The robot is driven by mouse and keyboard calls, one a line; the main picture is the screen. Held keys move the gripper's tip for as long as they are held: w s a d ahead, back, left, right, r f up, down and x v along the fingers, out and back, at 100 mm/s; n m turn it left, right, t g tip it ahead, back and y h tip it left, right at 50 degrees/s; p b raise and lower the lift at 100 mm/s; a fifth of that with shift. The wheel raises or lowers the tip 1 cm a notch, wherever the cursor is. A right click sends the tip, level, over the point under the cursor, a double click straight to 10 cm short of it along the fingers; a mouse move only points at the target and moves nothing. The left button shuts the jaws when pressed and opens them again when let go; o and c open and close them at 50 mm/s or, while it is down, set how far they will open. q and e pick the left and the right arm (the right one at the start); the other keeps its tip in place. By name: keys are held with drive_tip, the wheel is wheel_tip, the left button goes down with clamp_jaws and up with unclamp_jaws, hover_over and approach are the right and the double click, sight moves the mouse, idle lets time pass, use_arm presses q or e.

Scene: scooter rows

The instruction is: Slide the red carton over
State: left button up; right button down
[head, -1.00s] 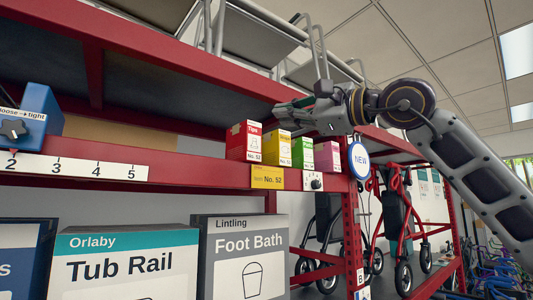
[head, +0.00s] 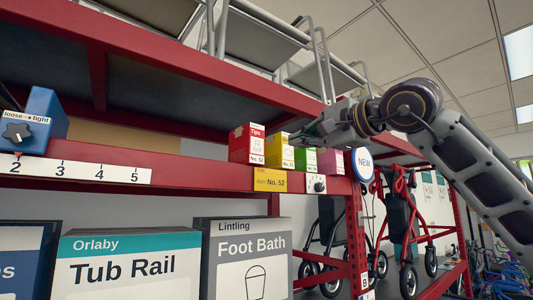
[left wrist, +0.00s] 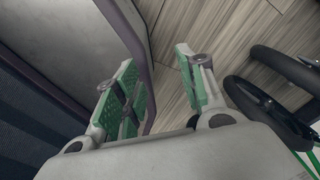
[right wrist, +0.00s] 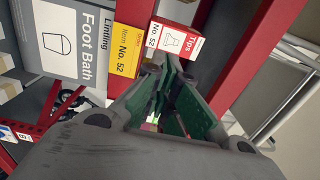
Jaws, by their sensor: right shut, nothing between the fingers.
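The red carton (head: 246,144), marked "Tips" and "No. 52", stands upright on the red shelf at the left end of a row of small cartons. It also shows in the right wrist view (right wrist: 177,38), just beyond the fingertips. My right gripper (head: 297,138) is shut and empty, near the top of the yellow and green cartons, to the right of the red one. In the right wrist view its fingertips (right wrist: 165,64) point toward the red carton; I cannot tell whether they touch it. My left gripper (left wrist: 154,62) is open and empty over the floor, outside the head view.
Yellow (head: 279,150), green (head: 305,159) and pink (head: 331,162) cartons stand right of the red one. A yellow "No. 52" label (head: 270,180) is on the shelf edge below. A blue dial box (head: 40,122) stands far left; the shelf between is clear. A red shelf beam (head: 140,95) passes above.

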drive_tip(key=p, duration=0.2)
approach(260, 154)
drive_tip(key=p+x, duration=0.2)
drive_tip(key=x, duration=0.4)
drive_tip(key=shift+w, duration=0.1)
drive_tip(key=shift+w+a, duration=0.25)
drive_tip(key=shift+w, duration=0.05)
use_arm(q)
drive_tip(key=shift+s+d+r, duration=0.1)
drive_tip(key=shift+d+r, duration=0.7)
drive_tip(key=shift+r, duration=0.25)
drive_tip(key=shift+d+r, duration=0.75)
drive_tip(key=shift+r, duration=0.25)
drive_tip(key=shift+a, duration=0.1)
use_arm(e)
drive_tip(key=shift+r, duration=0.1)
